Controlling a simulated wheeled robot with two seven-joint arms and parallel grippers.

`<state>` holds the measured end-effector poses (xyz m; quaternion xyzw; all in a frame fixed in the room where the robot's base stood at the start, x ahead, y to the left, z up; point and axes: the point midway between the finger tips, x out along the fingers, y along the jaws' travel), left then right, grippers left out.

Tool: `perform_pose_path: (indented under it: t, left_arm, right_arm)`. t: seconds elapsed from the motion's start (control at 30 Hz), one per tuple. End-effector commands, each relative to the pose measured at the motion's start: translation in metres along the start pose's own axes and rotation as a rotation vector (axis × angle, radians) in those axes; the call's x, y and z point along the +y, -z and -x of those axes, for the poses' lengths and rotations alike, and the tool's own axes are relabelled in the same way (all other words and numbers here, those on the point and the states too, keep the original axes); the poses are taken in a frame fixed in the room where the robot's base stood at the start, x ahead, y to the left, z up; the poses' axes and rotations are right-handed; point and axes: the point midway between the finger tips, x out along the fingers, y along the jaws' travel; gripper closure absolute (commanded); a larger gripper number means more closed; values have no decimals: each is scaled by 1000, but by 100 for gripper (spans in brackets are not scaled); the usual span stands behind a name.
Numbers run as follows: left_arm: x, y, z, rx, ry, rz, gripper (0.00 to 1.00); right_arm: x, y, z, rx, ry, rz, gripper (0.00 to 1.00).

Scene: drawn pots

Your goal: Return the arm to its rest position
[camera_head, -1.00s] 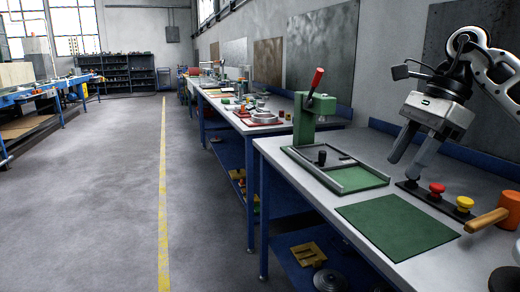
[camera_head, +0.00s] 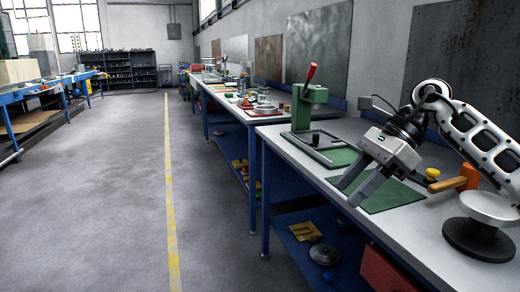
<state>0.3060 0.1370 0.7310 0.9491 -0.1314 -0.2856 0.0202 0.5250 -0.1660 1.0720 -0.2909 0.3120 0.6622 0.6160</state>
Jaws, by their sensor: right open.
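My right arm comes in from the right edge, and its gripper (camera_head: 352,195) hangs over the front of the workbench (camera_head: 310,168). Its two fingers point down and to the left, apart, with nothing between them. The gripper covers part of the green mat (camera_head: 400,197) lying on the bench. My left gripper is not in view.
A green press (camera_head: 306,105) with a red handle stands behind the gripper, by a framed tray (camera_head: 311,146). A yellow button (camera_head: 432,174), an orange-headed mallet (camera_head: 468,177) and a round scale-like object (camera_head: 479,240) are on the right. The floor left is clear.

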Motion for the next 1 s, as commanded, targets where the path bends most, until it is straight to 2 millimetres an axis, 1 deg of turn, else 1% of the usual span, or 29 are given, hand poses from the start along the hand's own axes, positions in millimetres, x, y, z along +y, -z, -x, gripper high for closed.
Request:
perform_pose_path:
  t: [0.03,0.17,0.2,0.27,0.3,0.37,0.43,0.47,0.53,0.57,0.6,0.67,0.7,0.77,0.8,0.87,0.9,0.93,0.97,1.0]
  left_arm:
    - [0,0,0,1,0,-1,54]
    - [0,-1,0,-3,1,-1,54]
    - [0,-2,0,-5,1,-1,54]
    - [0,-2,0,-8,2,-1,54]
    - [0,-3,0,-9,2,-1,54]
    - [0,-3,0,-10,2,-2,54]
    - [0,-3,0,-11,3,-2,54]
    - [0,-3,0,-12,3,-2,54]
    - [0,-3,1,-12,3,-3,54]
    - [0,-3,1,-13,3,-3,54]
    - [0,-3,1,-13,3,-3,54]
    - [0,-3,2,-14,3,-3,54]
    - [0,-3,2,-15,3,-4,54]
    - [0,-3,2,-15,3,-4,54]
    - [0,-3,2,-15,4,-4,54]
    - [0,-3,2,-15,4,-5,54]
    - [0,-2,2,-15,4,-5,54]
    - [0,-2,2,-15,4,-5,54]
    - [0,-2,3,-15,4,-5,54]
    - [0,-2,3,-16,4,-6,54]
  right_arm:
    - [2,-5,-20,-59,-24,-14,54]
    - [10,-26,-68,-258,-81,-84,54]
    - [14,-34,-83,-334,-106,-119,54]
    - [22,-48,-105,-470,-150,-194,54]
    - [29,-58,-119,-576,-185,-262,54]
    - [38,-71,-136,-744,-245,-391,54]
    - [45,-81,-146,-941,-317,-572,54]
    - [47,-83,-149,-1022,-349,-658,54]
    - [48,-80,-154,-1205,-422,-877,54]
    - [48,-76,-155,-1279,-454,-978,54]
    - [47,-67,-158,-1374,-493,-1117,54]
    - [45,-48,-163,-1507,-552,-1340,54]
    - [45,-31,-168,-1591,-589,-1494,54]
    - [47,-2,-178,-1705,-639,-1736,54]
    - [52,20,-187,-1774,-672,-1904,54]
    - [63,56,-204,-1866,-711,-2162,54]
    - [74,80,-216,-1919,-733,-2337,54]
    - [85,97,-226,1844,704,2326,54]
    - [96,113,-235,1741,664,2272,54]
    - [111,131,-247,1620,615,2203,54]
